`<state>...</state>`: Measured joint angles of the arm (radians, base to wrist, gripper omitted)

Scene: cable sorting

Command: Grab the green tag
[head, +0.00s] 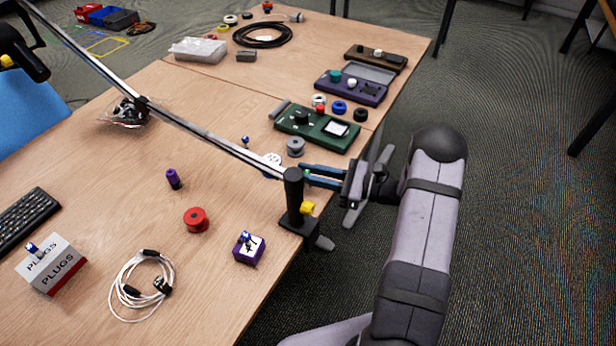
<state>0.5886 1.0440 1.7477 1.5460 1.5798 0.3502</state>
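My gripper (310,177) reaches in from the right over the table's right edge, just behind the black lamp post. Its two blue-and-black fingers point left, one above the other in the picture, with a narrow gap between them. The post hides the area around the fingertips, so I cannot tell whether they hold anything. A tiny green spot shows at the fingertips beside the post; it is too small to identify as the green tag. No green tag shows clearly elsewhere.
The lamp post (293,195) stands clamped at the edge, its long arm slanting up left. A green device box (318,130), a grey spool (295,147), a red spool (196,219) and a purple box (248,248) are nearby. A white cable (125,290) lies front left.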

